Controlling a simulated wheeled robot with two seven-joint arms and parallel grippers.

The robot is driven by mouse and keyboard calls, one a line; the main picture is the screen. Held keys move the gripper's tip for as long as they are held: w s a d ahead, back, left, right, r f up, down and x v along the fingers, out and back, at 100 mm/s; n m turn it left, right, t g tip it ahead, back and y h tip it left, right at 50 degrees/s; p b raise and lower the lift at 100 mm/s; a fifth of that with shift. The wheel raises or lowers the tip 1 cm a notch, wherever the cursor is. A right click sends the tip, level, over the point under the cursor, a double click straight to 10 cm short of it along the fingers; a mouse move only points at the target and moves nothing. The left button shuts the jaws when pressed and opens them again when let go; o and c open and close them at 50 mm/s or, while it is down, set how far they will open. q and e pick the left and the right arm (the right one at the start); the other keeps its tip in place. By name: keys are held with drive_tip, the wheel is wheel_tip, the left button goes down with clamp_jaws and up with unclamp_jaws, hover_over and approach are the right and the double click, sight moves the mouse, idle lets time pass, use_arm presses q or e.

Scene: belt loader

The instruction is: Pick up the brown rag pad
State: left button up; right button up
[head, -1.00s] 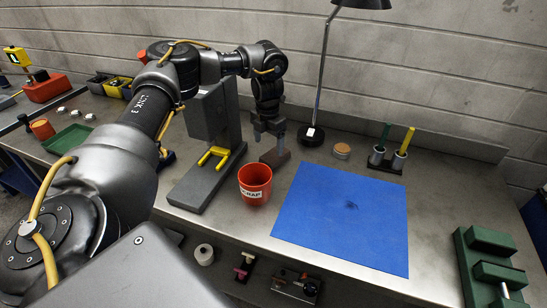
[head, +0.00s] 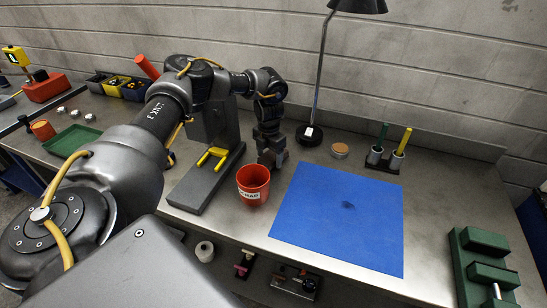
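My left gripper (head: 272,157) is low over the bench, just behind the red cup, with its fingers pointing down. Its fingers are at the spot where a small brownish block showed earlier, which I take to be the rag pad. The pad is now mostly or wholly hidden by the fingers. I cannot tell whether they are open around it or shut on it. My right gripper is not in view.
The red cup (head: 253,184) stands close in front of the gripper. A grey stand (head: 207,180) with a yellow fork is to its left. A blue mat (head: 340,220) with a dark smudge lies right. A round tin (head: 340,150), marker holder (head: 385,159) and lamp (head: 309,134) stand behind.

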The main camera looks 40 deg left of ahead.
use_arm(q)
drive_tip(key=shift+w, duration=0.1)
drive_tip(key=c, duration=0.9)
drive_tip(key=shift+r+b, duration=0.6)
drive_tip(key=shift+w+r+b, duration=0.1)
drive_tip(key=shift+r+b, duration=0.4)
drive_tip(key=shift+r, duration=0.15)
drive_tip(key=s+d+r, duration=0.5)
drive_tip(key=s+d+r+b, duration=0.1)
drive_tip(key=s+d+r, duration=0.3)
drive_tip(key=d+r, duration=0.1)
drive_tip(key=shift+s+d+r+b, duration=0.15)
drive_tip(key=shift+s+r+b, duration=0.1)
drive_tip(key=shift+s+b, duration=0.1)
